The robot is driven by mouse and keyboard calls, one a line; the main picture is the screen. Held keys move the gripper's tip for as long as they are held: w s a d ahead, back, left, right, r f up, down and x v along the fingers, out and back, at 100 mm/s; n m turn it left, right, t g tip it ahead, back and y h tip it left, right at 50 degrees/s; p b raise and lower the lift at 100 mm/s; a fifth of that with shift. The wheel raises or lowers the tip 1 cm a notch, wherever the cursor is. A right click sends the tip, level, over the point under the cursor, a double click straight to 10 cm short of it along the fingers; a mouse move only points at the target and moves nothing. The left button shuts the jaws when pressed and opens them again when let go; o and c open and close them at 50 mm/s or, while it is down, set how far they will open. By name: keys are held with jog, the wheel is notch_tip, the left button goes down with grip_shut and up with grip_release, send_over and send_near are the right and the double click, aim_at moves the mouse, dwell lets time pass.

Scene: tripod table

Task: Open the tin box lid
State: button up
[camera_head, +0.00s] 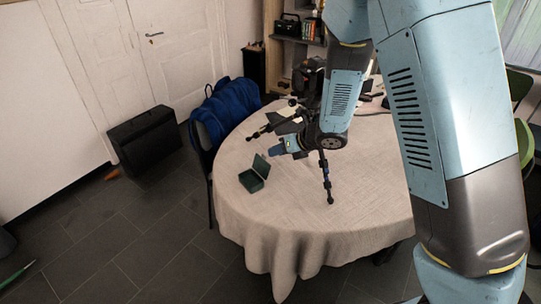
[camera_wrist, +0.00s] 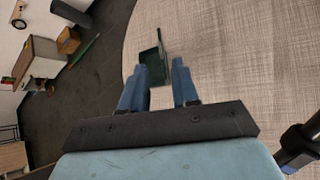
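The small dark green tin box (camera_head: 251,181) sits near the left edge of the table. Its lid (camera_head: 261,166) stands raised, tilted up on the side towards my gripper, so the box looks open. My gripper (camera_head: 277,151) is just beyond the lid, up and to the right in the head view, and seems apart from it. In the wrist view, the green box (camera_wrist: 150,56) shows ahead, partly hidden by the fingers. My gripper (camera_wrist: 159,66) is open there, with a clear gap between its two blue fingers and nothing gripped.
The round table (camera_head: 300,225) has a beige cloth. A black tripod (camera_head: 327,182) spreads its legs on the table around my wrist. The cloth in front of the box is clear.

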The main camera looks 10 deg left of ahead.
aim_at(261, 166)
jog(key=shift+x, duration=2.8)
grip_shut()
